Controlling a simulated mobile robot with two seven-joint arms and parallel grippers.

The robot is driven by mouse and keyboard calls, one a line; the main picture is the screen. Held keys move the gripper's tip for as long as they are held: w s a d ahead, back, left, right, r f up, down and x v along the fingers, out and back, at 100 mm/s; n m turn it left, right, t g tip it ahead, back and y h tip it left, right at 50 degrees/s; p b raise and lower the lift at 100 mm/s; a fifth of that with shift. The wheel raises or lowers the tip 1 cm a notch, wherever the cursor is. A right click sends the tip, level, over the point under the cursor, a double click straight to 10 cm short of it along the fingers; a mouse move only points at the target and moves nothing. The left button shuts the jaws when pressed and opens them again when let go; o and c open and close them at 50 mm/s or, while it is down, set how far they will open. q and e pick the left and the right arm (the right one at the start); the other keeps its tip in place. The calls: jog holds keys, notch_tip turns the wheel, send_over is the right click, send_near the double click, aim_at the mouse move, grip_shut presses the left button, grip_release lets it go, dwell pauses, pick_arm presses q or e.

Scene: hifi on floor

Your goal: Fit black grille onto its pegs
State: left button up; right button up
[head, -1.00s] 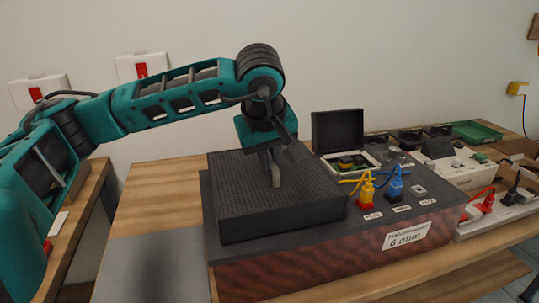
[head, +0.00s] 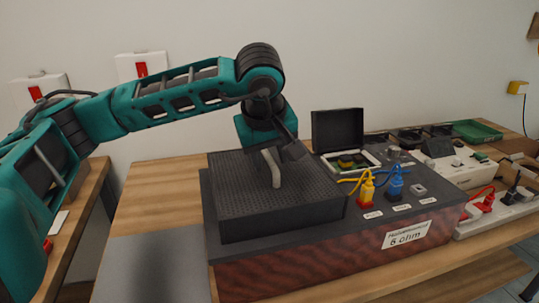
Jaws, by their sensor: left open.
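The black grille (head: 240,205) is a dark perforated box-like panel. It lies on the left part of the hifi cabinet (head: 320,270), which has a dark top and a reddish-brown front. It looks flat on the cabinet top; the pegs are hidden, and I cannot tell how it sits on them. My left gripper (head: 282,168) is over the grille's right-hand half, pointing down, open. A pale handle-like finger piece shows at the grille's surface; I cannot tell whether it touches. My right gripper is not in view.
Yellow (head: 367,190) and blue (head: 395,185) plugs with cables stand on the cabinet right of the grille. An open black-lidded box (head: 338,131) is behind them. A power strip (head: 492,212) lies at the right. A grey mat (head: 155,266) is at the left.

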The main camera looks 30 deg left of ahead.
pick_arm(q)
jog(key=shift+s+d+r, duration=0.1)
jog(key=shift+r, duration=0.45)
jog(key=p+v, duration=0.1)
jog(key=v, duration=1.1)
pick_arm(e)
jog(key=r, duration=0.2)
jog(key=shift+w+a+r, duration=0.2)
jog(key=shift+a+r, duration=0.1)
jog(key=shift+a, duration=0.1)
pick_arm(q)
jog(key=shift+p, duration=0.35)
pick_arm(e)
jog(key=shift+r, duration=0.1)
pick_arm(q)
notch_tip(320, 180, up, 8)
jog(key=p, duration=0.7)
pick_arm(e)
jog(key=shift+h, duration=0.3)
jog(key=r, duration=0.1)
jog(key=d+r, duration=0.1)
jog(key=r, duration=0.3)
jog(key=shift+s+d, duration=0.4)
pick_arm(q)
jog(key=shift+f, duration=0.15)
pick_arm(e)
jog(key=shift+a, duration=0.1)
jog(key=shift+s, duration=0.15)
